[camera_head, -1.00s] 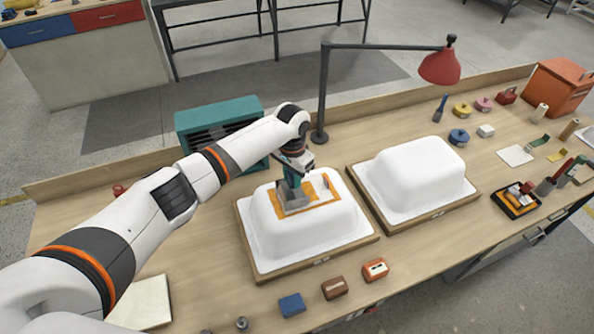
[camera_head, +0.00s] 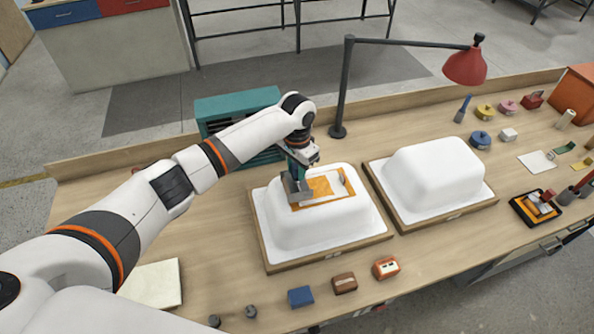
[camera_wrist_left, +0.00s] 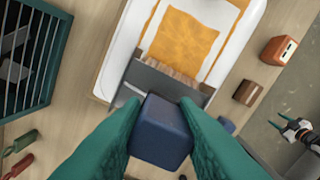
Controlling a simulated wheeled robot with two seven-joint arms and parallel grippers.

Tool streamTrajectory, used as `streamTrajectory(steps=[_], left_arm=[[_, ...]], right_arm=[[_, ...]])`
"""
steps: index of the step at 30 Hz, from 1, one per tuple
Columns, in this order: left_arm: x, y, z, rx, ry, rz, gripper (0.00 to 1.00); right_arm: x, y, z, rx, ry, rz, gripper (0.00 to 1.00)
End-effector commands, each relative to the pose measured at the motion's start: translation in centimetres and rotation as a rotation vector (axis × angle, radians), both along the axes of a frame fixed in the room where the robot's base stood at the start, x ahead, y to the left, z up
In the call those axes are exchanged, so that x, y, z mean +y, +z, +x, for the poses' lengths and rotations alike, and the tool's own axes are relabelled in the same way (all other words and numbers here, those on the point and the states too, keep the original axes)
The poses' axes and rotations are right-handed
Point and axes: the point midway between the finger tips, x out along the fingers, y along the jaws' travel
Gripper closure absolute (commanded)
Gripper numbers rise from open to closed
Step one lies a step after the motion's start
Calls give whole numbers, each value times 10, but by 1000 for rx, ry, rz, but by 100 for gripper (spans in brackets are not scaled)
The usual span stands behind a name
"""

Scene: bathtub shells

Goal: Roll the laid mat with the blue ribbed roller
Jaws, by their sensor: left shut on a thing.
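My left gripper (camera_wrist_left: 160,125) is shut on the dark blue block-like handle (camera_wrist_left: 160,132) of a tool. The tool's wide grey head (camera_head: 297,187) is over the left end of the laid mat (camera_head: 322,187); contact cannot be told. A brown slatted strip (camera_wrist_left: 172,74) shows at the head's edge in the left wrist view; blue ribs cannot be made out. The mat, orange with a pale band, lies on top of the left white tub shell (camera_head: 320,227). The orange patch (camera_wrist_left: 183,40) also shows in the wrist view. My right gripper (camera_wrist_left: 283,122) appears there, open and empty beyond the table edge.
A second white shell (camera_head: 430,172) stands to the right. A red lamp (camera_head: 465,67) arches behind. A teal slatted box (camera_head: 235,105) stands behind my left arm. Small blue (camera_head: 301,296), brown (camera_head: 344,283) and orange (camera_head: 385,268) blocks lie along the front. Several tools and tins lie at right.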

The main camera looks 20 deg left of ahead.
Motion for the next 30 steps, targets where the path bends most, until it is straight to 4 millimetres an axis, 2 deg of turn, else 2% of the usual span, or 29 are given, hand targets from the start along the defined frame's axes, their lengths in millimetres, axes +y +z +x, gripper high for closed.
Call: streamTrajectory(steps=[3, 13, 30], left_arm=[[0, 14, 1, -3, 0, -2, 91], [0, 43, 1, -3, 1, -1, 91], [0, 46, 0, -1, 1, 0, 91]], right_arm=[[0, 0, 0, 0, 0, 0, 51], [0, 0, 0, 0, 0, 0, 51], [0, 0, 0, 0, 0, 0, 51]])
